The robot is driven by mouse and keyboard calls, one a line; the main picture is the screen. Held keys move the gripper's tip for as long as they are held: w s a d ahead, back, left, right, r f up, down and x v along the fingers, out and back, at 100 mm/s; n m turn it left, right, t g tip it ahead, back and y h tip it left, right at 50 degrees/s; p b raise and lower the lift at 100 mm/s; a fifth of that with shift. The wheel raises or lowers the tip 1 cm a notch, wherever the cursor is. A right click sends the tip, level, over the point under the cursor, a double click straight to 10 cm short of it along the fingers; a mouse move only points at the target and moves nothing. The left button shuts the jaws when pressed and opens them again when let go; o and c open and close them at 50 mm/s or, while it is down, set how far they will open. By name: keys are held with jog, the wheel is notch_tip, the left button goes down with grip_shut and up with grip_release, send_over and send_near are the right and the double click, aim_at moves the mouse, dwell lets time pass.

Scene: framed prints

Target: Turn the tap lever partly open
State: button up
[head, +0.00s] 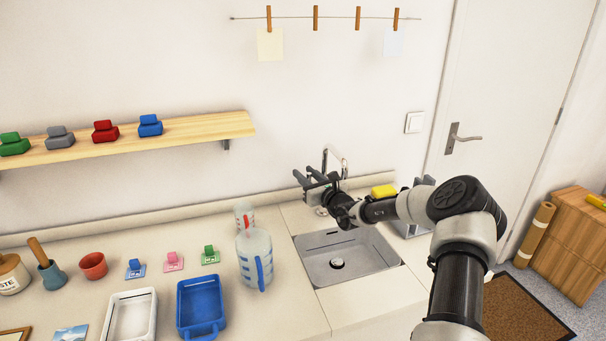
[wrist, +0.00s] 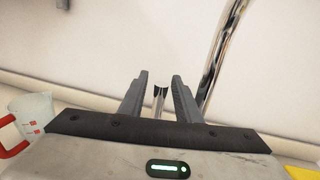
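The chrome tap (head: 339,158) stands behind the sink, its curved spout partly hidden by my gripper in the head view. In the wrist view the spout (wrist: 222,50) rises to the right of my fingers. My gripper (head: 304,184) is at the tap, above the back edge of the sink. In the wrist view my gripper (wrist: 161,85) is open, with a small chrome piece, apparently the tap lever (wrist: 160,98), between its fingers. Gaps show on both sides of it. The lever's angle is hard to tell, and in the head view my gripper hides it.
The steel sink (head: 350,265) lies below my arm. A clear jug (head: 254,257) with a blue handle stands left of it, with a smaller measuring cup (head: 244,215) behind. A yellow sponge (head: 384,191) is right of the tap. A blue tray (head: 200,305) is further left.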

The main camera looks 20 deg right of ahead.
jog(key=shift+w+a, duration=0.15)
jog(key=shift+w, duration=0.75)
jog(key=shift+c, duration=0.3)
grip_shut()
jog(key=shift+s, duration=0.15)
jog(key=s+t+y+b, duration=0.1)
jog(key=s+t+b, duration=0.2)
jog(key=b, duration=0.1)
jog(key=shift+n+t, duration=0.4)
jog(key=shift+s+r+n+t+y+b, duration=0.2)
jog(key=shift+s+n+t+y+b, duration=0.55)
jog(key=shift+s+t+b, duration=1)
jog(key=shift+w+g+b, duration=0.35)
